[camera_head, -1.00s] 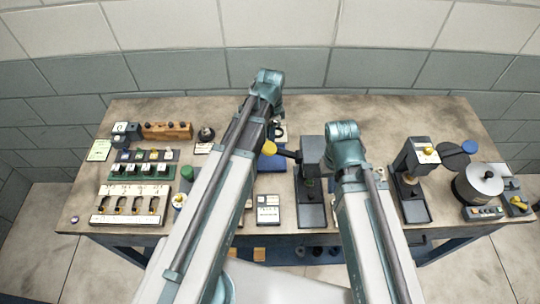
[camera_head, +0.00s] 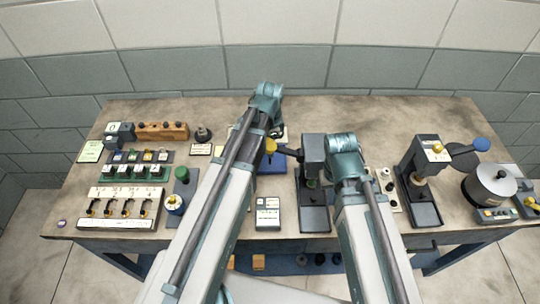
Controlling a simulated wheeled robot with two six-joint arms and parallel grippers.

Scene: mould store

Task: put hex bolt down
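I cannot make out a hex bolt for certain. A small round dark item (camera_head: 61,222) lies at the table's front left corner, too small to identify. My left arm reaches over the table's middle and hides its own gripper. My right arm reaches in just right of the front press, and its links cover its fingers. I cannot see whether either gripper holds anything. The worktable (camera_head: 350,112) is brown and worn.
Left stand a rack with several hooks (camera_head: 122,222), a row of green-based blocks (camera_head: 135,172) and a wooden block (camera_head: 162,131). A lever press (camera_head: 314,212) stands mid-table, another (camera_head: 424,209) to the right, near a grey drum (camera_head: 490,184). The back edge has bare room.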

